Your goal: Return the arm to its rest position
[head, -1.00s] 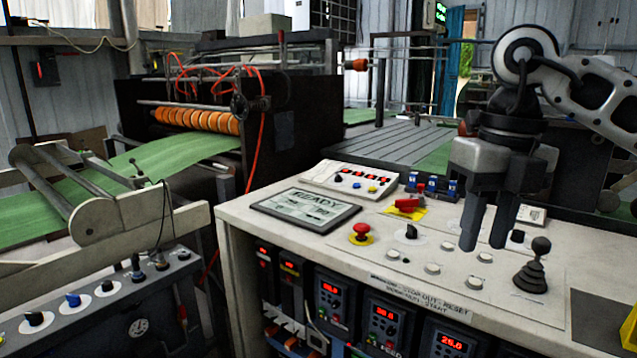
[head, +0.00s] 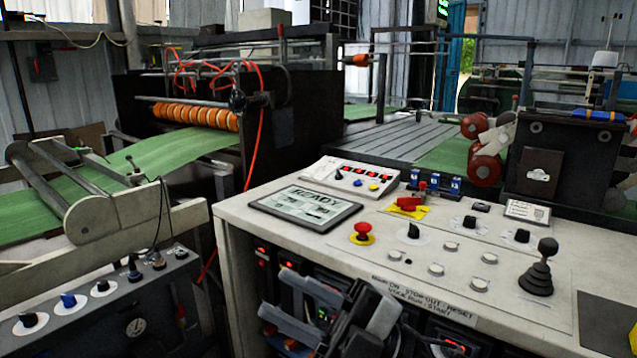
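My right gripper (head: 277,294) is low in the head view, in front of the front face of the control console (head: 235,222). Its two dark fingers point left with a gap between them and hold nothing. It is below the console's top edge and apart from the buttons and joystick. Part of my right arm shows behind it at the bottom edge. My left gripper is not in view.
The console top carries a READY screen (head: 306,208), a red emergency button (head: 363,231), a red switch (head: 407,203), and a black joystick (head: 539,270). Green sheet (head: 95,190) runs through the roller machine (head: 225,120) at left. A grey side panel (head: 110,310) stands at lower left.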

